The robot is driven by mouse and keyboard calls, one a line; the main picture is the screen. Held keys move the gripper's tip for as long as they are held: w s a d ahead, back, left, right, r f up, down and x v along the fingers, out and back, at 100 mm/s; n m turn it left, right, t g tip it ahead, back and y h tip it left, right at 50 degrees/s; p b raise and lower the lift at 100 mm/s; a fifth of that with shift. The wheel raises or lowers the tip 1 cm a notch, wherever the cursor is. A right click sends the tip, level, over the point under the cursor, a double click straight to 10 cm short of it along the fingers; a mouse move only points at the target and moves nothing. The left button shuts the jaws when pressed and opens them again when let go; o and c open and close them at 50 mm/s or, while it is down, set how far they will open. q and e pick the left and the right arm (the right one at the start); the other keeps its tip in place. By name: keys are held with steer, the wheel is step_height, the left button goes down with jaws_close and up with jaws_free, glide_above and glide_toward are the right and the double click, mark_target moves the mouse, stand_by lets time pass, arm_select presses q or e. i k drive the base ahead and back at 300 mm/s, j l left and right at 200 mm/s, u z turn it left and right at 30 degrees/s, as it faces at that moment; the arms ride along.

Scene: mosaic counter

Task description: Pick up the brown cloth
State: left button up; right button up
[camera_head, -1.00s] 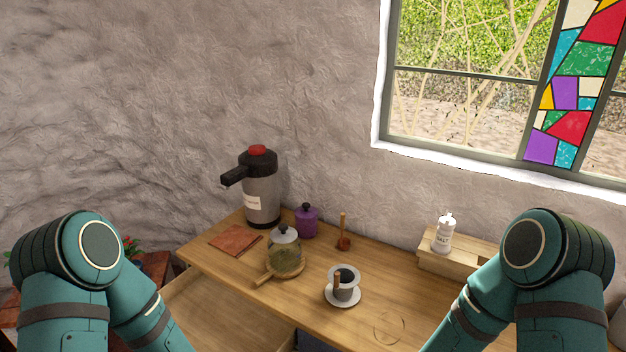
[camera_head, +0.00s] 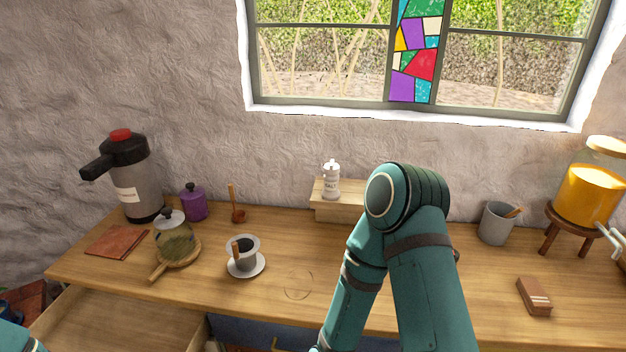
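Two brown items lie on the wooden counter (camera_head: 400,315). A flat reddish-brown square (camera_head: 117,241), looking like a folded cloth or mat, lies at the left end in front of the flask. A small brown folded block with pale stripes (camera_head: 534,297) lies at the right; it may also be a folded cloth. I cannot tell for certain which is the brown cloth. My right arm stands bent in front of the counter, between the cup and the striped item. Only a bit of my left arm shows at the lower left corner. Neither gripper is in view.
At the left stand a pump flask (camera_head: 141,185), a purple jar (camera_head: 193,203), a glass teapot (camera_head: 174,237) and a cup on a saucer (camera_head: 261,267). A grey mug (camera_head: 496,222) and an orange dispenser (camera_head: 587,195) stand at the right. A drawer (camera_head: 120,315) is open below.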

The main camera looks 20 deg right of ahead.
mark_target(537, 303)
steer(key=z, duration=2.3)
